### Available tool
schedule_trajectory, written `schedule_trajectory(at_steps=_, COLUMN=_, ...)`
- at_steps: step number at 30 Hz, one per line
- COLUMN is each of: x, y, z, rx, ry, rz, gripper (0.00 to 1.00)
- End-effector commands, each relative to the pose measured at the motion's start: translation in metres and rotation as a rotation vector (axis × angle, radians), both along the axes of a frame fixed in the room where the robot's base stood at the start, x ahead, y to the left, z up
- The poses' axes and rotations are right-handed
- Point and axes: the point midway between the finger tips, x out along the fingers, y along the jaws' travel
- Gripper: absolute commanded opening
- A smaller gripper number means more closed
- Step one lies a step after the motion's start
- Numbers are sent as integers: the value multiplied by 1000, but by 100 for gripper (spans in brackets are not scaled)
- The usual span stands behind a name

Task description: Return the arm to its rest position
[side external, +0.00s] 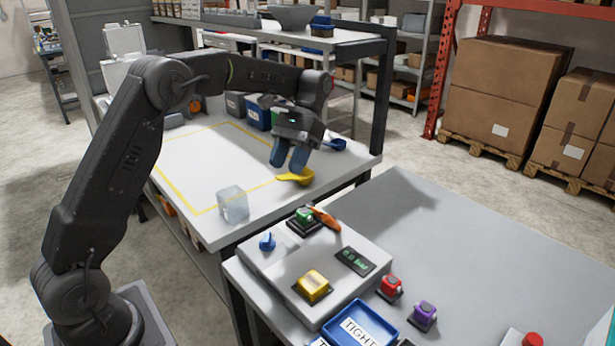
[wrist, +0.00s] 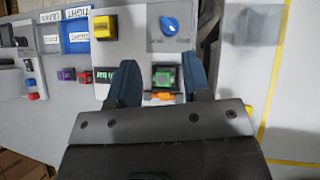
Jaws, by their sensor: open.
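My gripper (side external: 289,160) hangs from my bent arm above the right end of the white table (side external: 190,160), fingers pointing down, close to a yellow scoop (side external: 296,177). In the side view I cannot tell how high it is above the scoop. In the wrist view, my gripper (wrist: 161,70) has its two blue fingers apart with nothing held between them. A green button block (wrist: 164,78) and an orange object (wrist: 162,97) show beyond the gap, on the control panel below.
A clear cube (side external: 233,203) stands at the white table's front edge. The grey bench holds a panel with a blue knob (side external: 267,242), yellow button (side external: 312,286) and small display (side external: 355,260). Red (side external: 390,287) and purple (side external: 424,314) blocks and a blue TIGHT tray (side external: 360,325) sit nearby.

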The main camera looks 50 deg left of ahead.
Motion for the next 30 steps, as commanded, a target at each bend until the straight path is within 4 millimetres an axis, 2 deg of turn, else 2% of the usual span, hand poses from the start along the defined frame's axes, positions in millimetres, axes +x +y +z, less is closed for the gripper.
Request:
schedule_trajectory(at_steps=6, x=-5, y=11, z=7, rx=-1, ry=1, rz=1, gripper=45)
schedule_trajectory(at_steps=15, x=-5, y=11, z=8, rx=0, ry=-1, rz=0, gripper=45)
schedule_trajectory(at_steps=19, x=-12, y=6, z=16, rx=13, ry=-43, rz=-4, gripper=45)
schedule_trajectory(at_steps=23, x=-31, y=-6, z=35, rx=48, ry=-160, rz=-16, gripper=45)
schedule_trajectory(at_steps=30, x=-87, y=-31, z=61, rx=122, ry=-459, rz=-36, gripper=45)
